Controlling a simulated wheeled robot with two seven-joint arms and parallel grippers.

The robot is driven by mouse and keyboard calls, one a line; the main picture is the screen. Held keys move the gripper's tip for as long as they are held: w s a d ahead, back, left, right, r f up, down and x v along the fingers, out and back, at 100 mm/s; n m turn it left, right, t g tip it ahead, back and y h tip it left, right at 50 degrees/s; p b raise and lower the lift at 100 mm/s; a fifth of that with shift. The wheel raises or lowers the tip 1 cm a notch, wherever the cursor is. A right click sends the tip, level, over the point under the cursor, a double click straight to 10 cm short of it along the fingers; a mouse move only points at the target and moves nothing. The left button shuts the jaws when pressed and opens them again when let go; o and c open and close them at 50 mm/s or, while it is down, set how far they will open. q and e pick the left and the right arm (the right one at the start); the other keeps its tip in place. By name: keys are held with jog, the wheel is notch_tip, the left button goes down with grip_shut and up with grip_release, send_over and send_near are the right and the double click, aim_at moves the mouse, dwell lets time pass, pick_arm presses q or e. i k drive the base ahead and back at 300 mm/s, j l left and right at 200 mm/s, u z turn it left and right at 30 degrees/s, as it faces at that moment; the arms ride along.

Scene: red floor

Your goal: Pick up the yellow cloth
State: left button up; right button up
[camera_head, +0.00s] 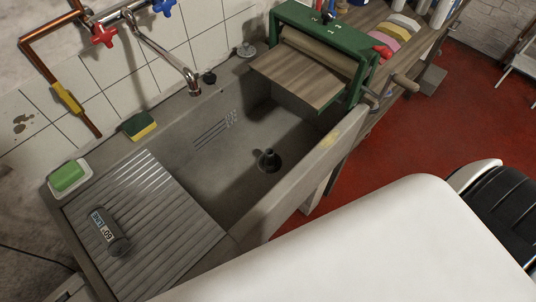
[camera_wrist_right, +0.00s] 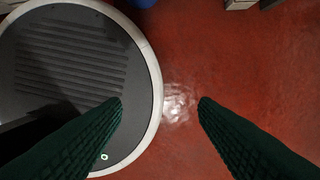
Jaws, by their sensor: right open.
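Several folded cloths lie in a row on the wooden bench at the upper right of the head view. My right gripper (camera_wrist_right: 160,103) shows only in the right wrist view. Its two dark green ribbed fingers are wide apart with nothing between them, above the red floor and the edge of my round base. My left gripper is in neither view.
A green-framed wringer (camera_head: 310,65) stands between the sink and the cloths. A red object (camera_head: 382,51) lies by the cloths. The red floor (camera_head: 440,120) at right is open.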

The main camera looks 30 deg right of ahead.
aim_at(399, 32)
jog(key=k+l+z, duration=0.25)
jog(key=z, duration=0.2)
jog(key=k+l+z, duration=0.15)
jog(key=l+z, duration=0.15)
jog(key=z, duration=0.15)
jog(key=k+l+z, duration=0.15)
jog(key=l+z, duration=0.3)
jog(key=i+u, duration=0.1)
jog(key=u, duration=0.25)
jog(key=i+l+u, duration=0.1)
jog(key=u, duration=0.25)
